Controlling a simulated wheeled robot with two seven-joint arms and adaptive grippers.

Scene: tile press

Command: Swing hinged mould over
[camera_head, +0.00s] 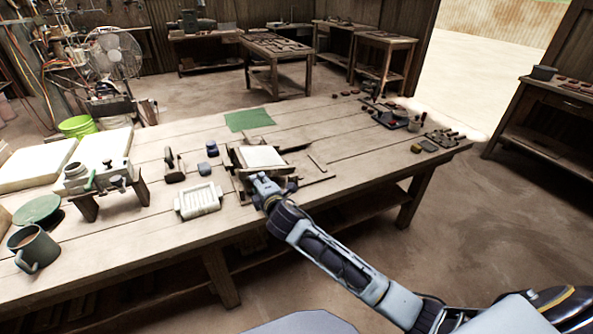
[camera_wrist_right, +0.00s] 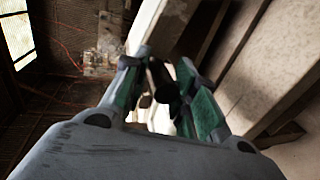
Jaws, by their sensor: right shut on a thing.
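The hinged mould (camera_head: 240,161) is a dark frame around a white slab (camera_head: 262,157) on the wooden workbench. My right gripper (camera_head: 262,182) is at the mould's near edge, its arm reaching in from the lower right. In the right wrist view, the green-padded fingers of this gripper (camera_wrist_right: 163,78) close around a small dark part (camera_wrist_right: 162,92), which looks like the mould's handle. The exact contact is partly hidden by the fingers. My left gripper is not in view.
The workbench (camera_head: 330,128) holds a white ribbed tray (camera_head: 198,200), a dark blue jar (camera_head: 212,148) and a green sheet (camera_head: 249,120). Small tools lie at the far right.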

